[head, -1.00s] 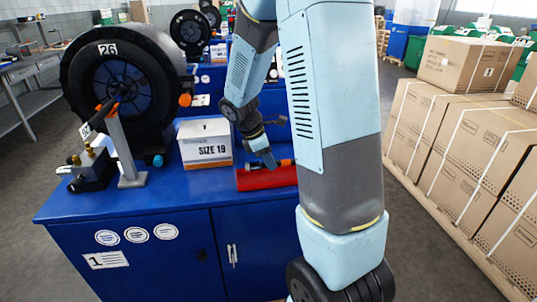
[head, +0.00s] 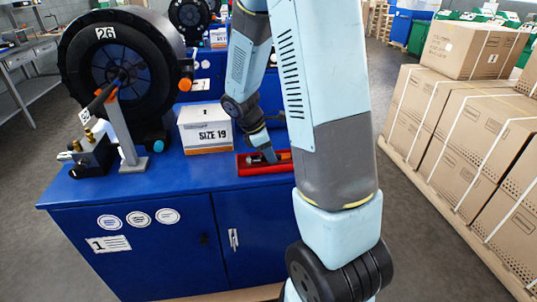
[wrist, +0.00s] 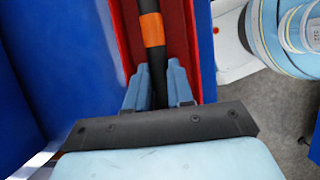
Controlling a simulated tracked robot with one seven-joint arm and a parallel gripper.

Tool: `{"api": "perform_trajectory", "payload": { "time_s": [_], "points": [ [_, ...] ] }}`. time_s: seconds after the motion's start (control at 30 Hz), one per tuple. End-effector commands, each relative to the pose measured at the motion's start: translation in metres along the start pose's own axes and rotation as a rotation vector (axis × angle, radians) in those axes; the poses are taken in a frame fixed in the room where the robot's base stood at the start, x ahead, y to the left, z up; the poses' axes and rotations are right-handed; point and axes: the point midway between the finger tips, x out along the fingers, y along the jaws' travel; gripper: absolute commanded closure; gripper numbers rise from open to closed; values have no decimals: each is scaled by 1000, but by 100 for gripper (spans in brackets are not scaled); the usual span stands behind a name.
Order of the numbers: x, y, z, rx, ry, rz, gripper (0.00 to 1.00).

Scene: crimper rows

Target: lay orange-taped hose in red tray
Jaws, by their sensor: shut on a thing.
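The red tray (head: 250,169) lies on the blue cabinet top, right of the white SIZE 19 box. My gripper (head: 270,157) reaches down into it. In the wrist view my gripper (wrist: 159,88) has its two blue fingers on either side of a black hose (wrist: 151,31) with an orange tape band (wrist: 152,30). The fingers are shut on the hose just below the band. The hose runs lengthwise between the walls of the red tray (wrist: 192,25). Whether it touches the tray floor I cannot tell. In the head view my arm hides the tray's right end.
The blue cabinet (head: 150,215) carries a large black reel marked 26 (head: 115,80), a crimping device (head: 92,155) and the SIZE 19 box (head: 206,130). Strapped cartons (head: 440,130) stand on a pallet at right. The floor between is clear.

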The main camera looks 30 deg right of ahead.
Motion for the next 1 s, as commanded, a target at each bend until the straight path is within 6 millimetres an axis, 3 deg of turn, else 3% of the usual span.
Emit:
{"api": "perform_trajectory", "payload": {
  "time_s": [0.7,0.73,1.0],
  "points": [
    [10,0,-3,2,-1,-1,100],
    [10,0,-3,3,-1,-1,75],
    [10,0,-3,2,0,-1,49]
  ]
}}
